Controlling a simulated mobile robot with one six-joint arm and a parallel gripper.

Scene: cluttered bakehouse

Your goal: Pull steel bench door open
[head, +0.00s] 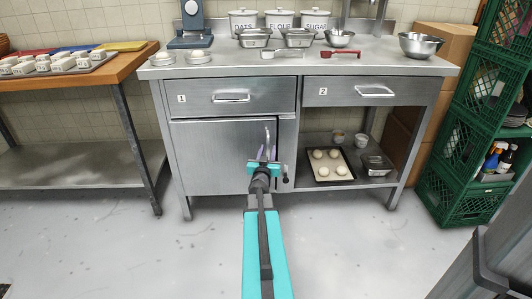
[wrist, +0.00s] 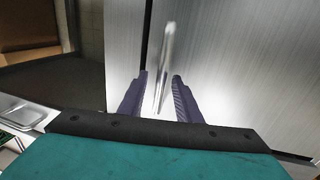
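The steel bench door (head: 215,157) is a brushed metal panel under drawer 1, at the left of the bench. It looks shut or nearly so, with a thin dark gap along its edge in the wrist view. Its upright bar handle (head: 267,136) is near the door's right edge. My gripper (head: 267,154) is at the lower part of the handle. In the wrist view, its two dark fingers stand apart with the handle (wrist: 167,55) between them. Clear space shows on both sides of the bar, though contact low down is hard to tell.
Drawers 1 (head: 232,97) and 2 (head: 376,91) are shut above. The open shelf (head: 382,180) right of the door holds a tray of dough balls (head: 328,175) and small containers. Green crates (head: 448,196) stand at right, a wooden table (head: 108,73) at left. Floor before the door is clear.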

